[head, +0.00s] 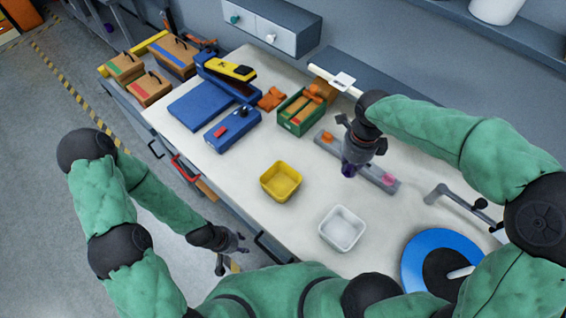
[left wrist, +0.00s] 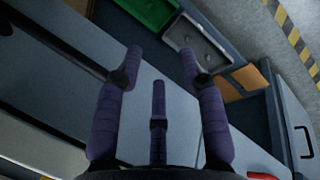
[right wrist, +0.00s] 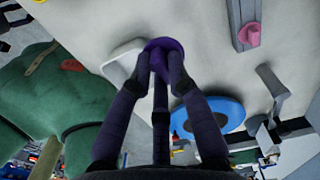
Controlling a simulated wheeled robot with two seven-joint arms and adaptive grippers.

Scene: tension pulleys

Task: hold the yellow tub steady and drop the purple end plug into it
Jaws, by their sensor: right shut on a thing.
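The yellow tub (head: 280,190) stands upright on the pale worktop and looks empty. My right gripper (head: 352,166) points down above the worktop, to the right of the tub. It is shut on the purple end plug (head: 348,171). The plug also shows between the fingertips in the right wrist view (right wrist: 163,46). My left gripper (head: 238,241) is off the worktop's near edge, below and left of the tub, touching nothing. Its fingers are spread and empty in the left wrist view (left wrist: 160,70).
A white tub (head: 342,236) stands right of the yellow tub. A grey strip (head: 380,177) with a pink piece lies behind it. A blue disc (head: 425,250) is at the right. A green bin (head: 300,118) and blue cases (head: 232,128) stand further back.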

